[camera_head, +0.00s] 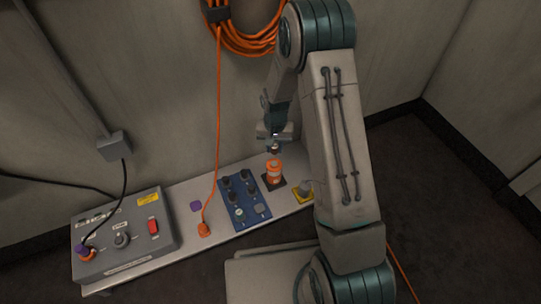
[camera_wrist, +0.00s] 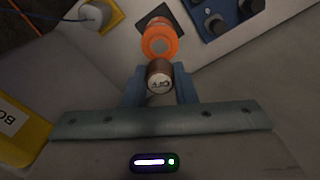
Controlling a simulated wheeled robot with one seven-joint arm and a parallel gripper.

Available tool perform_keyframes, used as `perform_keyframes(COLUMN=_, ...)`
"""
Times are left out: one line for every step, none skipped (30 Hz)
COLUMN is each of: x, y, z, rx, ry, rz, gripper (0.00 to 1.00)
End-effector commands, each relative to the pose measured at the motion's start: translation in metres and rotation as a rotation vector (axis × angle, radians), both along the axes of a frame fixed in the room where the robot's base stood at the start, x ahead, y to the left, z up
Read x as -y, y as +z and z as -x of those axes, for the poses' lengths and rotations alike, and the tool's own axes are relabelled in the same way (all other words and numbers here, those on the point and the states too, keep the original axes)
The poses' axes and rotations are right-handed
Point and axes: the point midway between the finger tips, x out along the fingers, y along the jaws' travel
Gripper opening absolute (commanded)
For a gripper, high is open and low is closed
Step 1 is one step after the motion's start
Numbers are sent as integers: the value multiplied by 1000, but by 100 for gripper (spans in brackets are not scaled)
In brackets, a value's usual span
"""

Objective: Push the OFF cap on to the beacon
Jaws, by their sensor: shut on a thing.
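The beacon (camera_head: 274,172) is an orange and white cylinder standing upright on a dark square base on the bench. In the wrist view the beacon (camera_wrist: 159,40) shows its orange body just beyond my fingertips. My gripper (camera_head: 274,143) is above the beacon. In the wrist view my gripper (camera_wrist: 160,84) is shut on a small brown cylindrical cap (camera_wrist: 159,78) with a pale lettered end face, which seems to read OFF. The cap overlaps the near edge of the beacon in that view; I cannot tell whether they touch.
A blue panel with dark knobs (camera_head: 244,199) lies left of the beacon. A yellow-based grey connector (camera_head: 303,191) is to its right. A grey control box (camera_head: 122,236) with a red switch stands at the bench's left end. An orange cable (camera_head: 217,120) hangs to an orange plug (camera_head: 204,229).

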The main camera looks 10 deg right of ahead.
Motion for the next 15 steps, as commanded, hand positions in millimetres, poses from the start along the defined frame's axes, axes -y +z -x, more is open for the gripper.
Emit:
perform_keyframes(x=0, y=-5, z=1, rx=-2, ry=1, rz=0, gripper=0)
perform_keyframes(x=0, y=-7, z=1, rx=-2, ry=1, rz=0, gripper=0)
perform_keyframes(x=0, y=-11, z=1, rx=-2, ry=1, rz=0, gripper=0)
perform_keyframes(x=0, y=-13, z=1, rx=-2, ry=1, rz=0, gripper=0)
perform_keyframes(x=0, y=-16, z=1, rx=-2, ry=1, rz=0, gripper=0)
perform_keyframes(x=0, y=-21, z=1, rx=-2, ry=2, rz=0, gripper=0)
perform_keyframes(x=0, y=-24, z=1, rx=-2, ry=2, rz=0, gripper=0)
perform_keyframes(x=0, y=-26, z=1, rx=-2, ry=2, rz=0, gripper=0)
perform_keyframes(x=0, y=-30, z=1, rx=-2, ry=3, rz=1, gripper=0)
perform_keyframes(x=0, y=-33, z=1, rx=-2, ry=3, rz=1, gripper=0)
perform_keyframes(x=0, y=-36, z=1, rx=-2, ry=3, rz=1, gripper=0)
perform_keyframes(x=0, y=-39, z=1, rx=-2, ry=3, rz=1, gripper=0)
perform_keyframes(x=0, y=-41, z=1, rx=-1, ry=3, rz=1, gripper=0)
perform_keyframes(x=0, y=-43, z=1, rx=-1, ry=3, rz=1, gripper=0)
perform_keyframes(x=0, y=-46, z=1, rx=-1, ry=3, rz=2, gripper=0)
